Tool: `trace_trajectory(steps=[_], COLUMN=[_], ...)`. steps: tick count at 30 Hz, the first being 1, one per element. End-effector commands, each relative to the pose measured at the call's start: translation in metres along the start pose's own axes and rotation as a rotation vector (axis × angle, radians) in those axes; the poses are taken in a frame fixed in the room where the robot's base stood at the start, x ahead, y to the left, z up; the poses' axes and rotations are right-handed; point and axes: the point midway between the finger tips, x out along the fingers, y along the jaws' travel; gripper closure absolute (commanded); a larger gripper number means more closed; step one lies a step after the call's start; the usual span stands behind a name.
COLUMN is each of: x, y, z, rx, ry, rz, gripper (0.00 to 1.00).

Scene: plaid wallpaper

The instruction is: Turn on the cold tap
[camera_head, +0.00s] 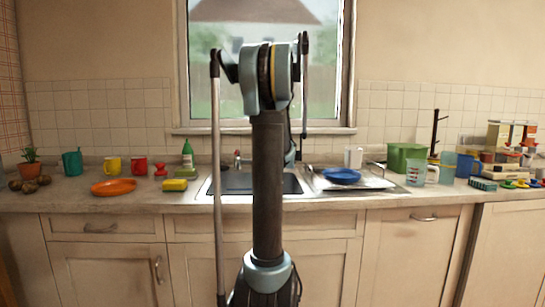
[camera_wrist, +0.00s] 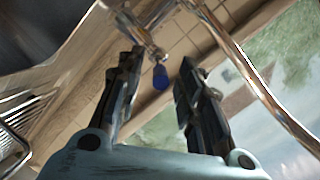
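The cold tap's blue handle (camera_wrist: 160,76) shows in the wrist view, at the end of a chrome tap body (camera_wrist: 140,28). My gripper (camera_wrist: 162,57) is open, with the blue handle appearing between its two dark fingers. Neither finger clearly touches it. The curved chrome spout (camera_wrist: 250,80) runs along the right of the wrist view. In the head view a small red-topped tap (camera_head: 237,155) stands behind the sink (camera_head: 232,184). My arm hides the blue handle and most of the gripper there. No water flow can be made out.
A wire rack (camera_wrist: 22,125) lies at the left of the wrist view. In the head view a blue plate (camera_head: 342,176) sits on the drainer right of the sink. A green bottle (camera_head: 187,158) and yellow sponge (camera_head: 174,185) stand left. The window (camera_head: 225,95) is behind.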

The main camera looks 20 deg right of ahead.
Motion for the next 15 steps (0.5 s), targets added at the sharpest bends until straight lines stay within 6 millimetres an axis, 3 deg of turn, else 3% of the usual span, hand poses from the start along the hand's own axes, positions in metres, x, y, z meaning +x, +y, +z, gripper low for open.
trace_trajectory(steps=[6, 15], x=[0.019, 0.024], y=[0.000, -0.001], z=[0.000, 0.001], rx=[0.001, 0.000], ry=[0.000, -0.001], rz=[0.000, -0.001], gripper=[0.66, 0.66])
